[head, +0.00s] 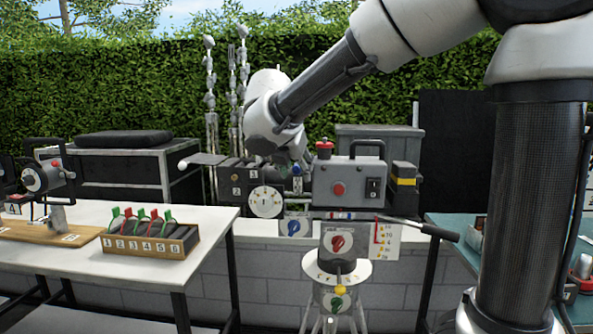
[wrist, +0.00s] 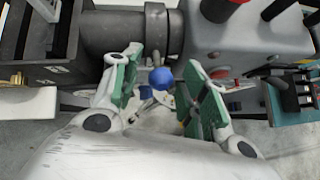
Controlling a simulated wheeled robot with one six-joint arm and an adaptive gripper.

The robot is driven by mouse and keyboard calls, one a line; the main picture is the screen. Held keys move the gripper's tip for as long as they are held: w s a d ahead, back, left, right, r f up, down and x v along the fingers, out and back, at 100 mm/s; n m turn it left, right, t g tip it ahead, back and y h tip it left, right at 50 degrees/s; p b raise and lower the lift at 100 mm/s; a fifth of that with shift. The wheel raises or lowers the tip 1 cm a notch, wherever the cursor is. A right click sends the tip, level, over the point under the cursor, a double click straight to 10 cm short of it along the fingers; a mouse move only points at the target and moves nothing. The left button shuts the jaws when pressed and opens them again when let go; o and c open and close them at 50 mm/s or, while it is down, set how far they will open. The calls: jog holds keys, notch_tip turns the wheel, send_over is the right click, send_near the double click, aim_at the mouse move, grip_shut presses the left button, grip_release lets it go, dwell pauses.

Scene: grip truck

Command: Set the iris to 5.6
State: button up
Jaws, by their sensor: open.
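The film camera (head: 345,182) is a grey body with a red button and a dark lens barrel, standing on a tripod. The barrel (wrist: 125,35) carries a grey ring (wrist: 175,35) with a blue ball knob (wrist: 162,78), which also shows in the head view (head: 297,169). I take this ring to be the iris, but I can read no iris numbers. My gripper (wrist: 163,92) is open, its green-padded fingers on either side of the blue knob in the wrist view. I cannot tell whether either finger touches it. In the head view my arm hides most of the gripper.
A dark matte box (wrist: 40,45) is left of the barrel. A white dial (head: 266,202) sits below the lens. A pan handle (head: 430,230) sticks out to the right. A white table (head: 215,217) with a numbered wooden box (head: 150,243) stands at left. A teal table (head: 470,247) is at right.

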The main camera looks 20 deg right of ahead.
jog(key=shift+w+d+f, duration=0.2)
jog(key=shift+w+f, duration=0.1)
jog(key=shift+f, duration=0.05)
grip_shut()
jog(key=shift+w+d+r+g+y, duration=0.2)
jog(key=shift+w+r+g+y, duration=0.25)
jog(key=shift+r+g, duration=0.4)
jog(key=shift+w+d+r+g+y, duration=0.15)
jog(key=shift+w+r+g+y, duration=0.2)
jog(key=shift+g, duration=0.3)
jog(key=shift+w+d+r+g+y, duration=0.15)
jog(key=shift+w+r+g+y, duration=0.1)
jog(key=shift+w+g, duration=0.3)
jog(key=shift+w+d+r, duration=0.2)
jog(key=shift+w+r, duration=0.1)
jog(key=shift+r, duration=0.1)
